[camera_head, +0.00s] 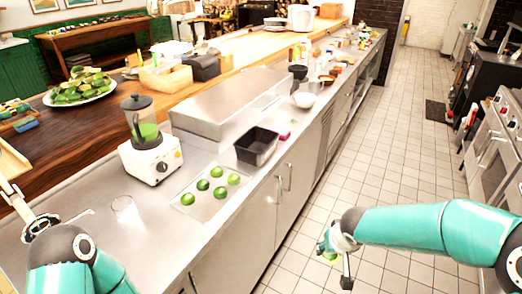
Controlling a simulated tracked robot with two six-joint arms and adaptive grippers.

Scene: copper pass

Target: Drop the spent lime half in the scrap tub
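A green lime half (330,257) shows at my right gripper (335,262), between its fingers, above the tiled floor to the right of the counter. The gripper appears shut on it; its cut face cannot be made out. A black open tub (257,147), which looks like the scrap tub, stands on the steel counter near its front edge, up and left of the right gripper. My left gripper (42,205) is at the far left over the counter's near end; its fingers look spread and empty.
Several limes lie on a shallow tray (207,208) left of and nearer than the tub. A blender (148,150), a clear glass (125,209) and a raised steel box (225,103) are also on the counter.

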